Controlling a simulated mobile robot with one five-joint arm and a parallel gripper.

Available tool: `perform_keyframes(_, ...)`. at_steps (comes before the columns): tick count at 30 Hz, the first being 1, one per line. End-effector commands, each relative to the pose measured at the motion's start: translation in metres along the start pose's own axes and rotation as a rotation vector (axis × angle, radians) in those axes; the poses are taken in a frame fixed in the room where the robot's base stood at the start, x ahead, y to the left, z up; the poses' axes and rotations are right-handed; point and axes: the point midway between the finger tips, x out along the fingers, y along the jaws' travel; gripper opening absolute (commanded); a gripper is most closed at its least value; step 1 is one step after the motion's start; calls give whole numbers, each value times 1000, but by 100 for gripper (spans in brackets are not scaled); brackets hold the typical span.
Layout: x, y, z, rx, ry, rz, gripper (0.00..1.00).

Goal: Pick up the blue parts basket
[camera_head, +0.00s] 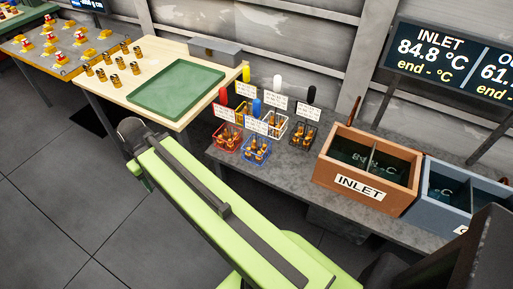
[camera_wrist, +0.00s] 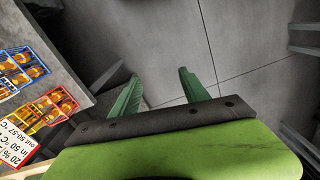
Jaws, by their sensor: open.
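The blue parts basket (camera_head: 257,150) stands on the grey bench in the head view, at the front of a group of baskets. It is a wire basket with a white label, a blue-topped post and amber parts inside. A blue-wired basket, probably the same one, shows at the left edge of the wrist view (camera_wrist: 38,71). My gripper (camera_wrist: 160,84) is open and empty in the wrist view, its green fingers apart over the floor, to the right of the baskets. Its fingers cannot be made out in the head view.
Red (camera_head: 226,140), yellow (camera_head: 242,114), white (camera_head: 277,130) and black (camera_head: 303,137) baskets crowd around the blue one. The brown INLET bin (camera_head: 398,199) and a blue-grey bin (camera_head: 436,190) stand to the right. A green tray (camera_head: 176,91) lies on the pale table to the left.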

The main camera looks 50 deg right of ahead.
Motion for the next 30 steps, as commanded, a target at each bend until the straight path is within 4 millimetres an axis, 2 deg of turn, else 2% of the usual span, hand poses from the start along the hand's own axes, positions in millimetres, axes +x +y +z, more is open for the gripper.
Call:
perform_keyframes(6,-4,-34,-9,-418,61,-186,55)
perform_keyframes(8,-10,-38,-15,-535,117,-269,55)
perform_keyframes(10,-20,-30,-24,-648,215,-364,55)
perform_keyframes(13,-40,4,-36,-739,394,-458,55)
perform_keyframes(14,-46,18,-38,-750,447,-474,55)
perform_keyframes(17,-69,77,-42,-751,631,-493,55)
perform_keyframes(20,-93,154,-32,-699,811,-462,55)
perform_keyframes(21,-102,189,-24,-665,877,-439,55)
perform_keyframes(22,-108,215,-15,-637,922,-417,55)
perform_keyframes(23,-114,241,-5,-605,964,-394,55)
perform_keyframes(24,-122,276,11,-559,1013,-360,55)
perform_keyframes(26,-131,325,40,-485,1072,-307,55)
perform_keyframes(27,-136,354,62,-436,1104,-271,55)
perform_keyframes(30,-143,414,116,-319,1151,-193,55)
